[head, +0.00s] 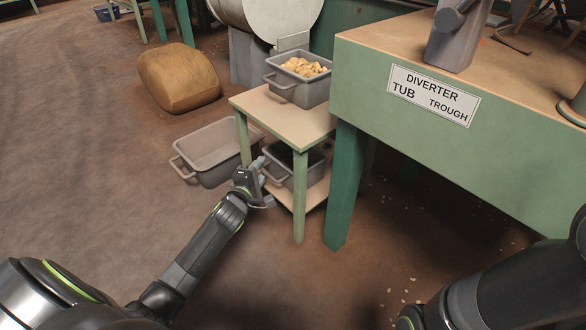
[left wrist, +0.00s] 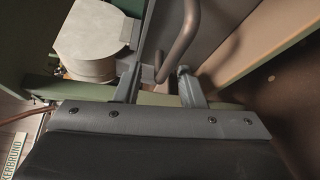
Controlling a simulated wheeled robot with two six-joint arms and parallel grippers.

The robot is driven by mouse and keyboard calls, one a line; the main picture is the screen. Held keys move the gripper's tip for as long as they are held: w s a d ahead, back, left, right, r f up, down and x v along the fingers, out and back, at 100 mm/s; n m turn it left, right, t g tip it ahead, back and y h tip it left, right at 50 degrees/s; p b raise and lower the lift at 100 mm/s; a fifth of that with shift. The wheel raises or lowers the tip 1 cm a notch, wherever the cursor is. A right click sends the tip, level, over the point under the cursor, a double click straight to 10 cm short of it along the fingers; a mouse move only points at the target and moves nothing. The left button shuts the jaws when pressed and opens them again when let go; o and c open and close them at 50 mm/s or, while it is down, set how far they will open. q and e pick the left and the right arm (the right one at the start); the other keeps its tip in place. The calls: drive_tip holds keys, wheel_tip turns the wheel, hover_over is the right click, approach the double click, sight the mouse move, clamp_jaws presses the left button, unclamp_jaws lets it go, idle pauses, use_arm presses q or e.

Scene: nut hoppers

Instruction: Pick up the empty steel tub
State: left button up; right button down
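A grey tub (head: 309,170) stands on the lower shelf of the small green stand; its inside is dark and I cannot see its contents well. Another grey tub (head: 212,150) sits on the floor left of the stand and looks empty. A third tub (head: 301,92) on the stand top holds pale nuts. My left gripper (head: 264,183) is at the near left end of the shelf tub, by its handle. In the left wrist view my left gripper (left wrist: 160,84) has its fingers apart, with the bent handle bar (left wrist: 178,45) between them. My right gripper is out of view.
The stand (head: 299,215) has legs close to my left gripper. A green bench (head: 440,140) with a sign reading diverter, tub, trough is on the right. A full sack (head: 178,78) lies on the floor behind. Open floor is at the left.

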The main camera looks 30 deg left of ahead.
use_arm(q)
clamp_jaws()
drive_tip(key=shift+r, duration=0.15)
idle(0.4)
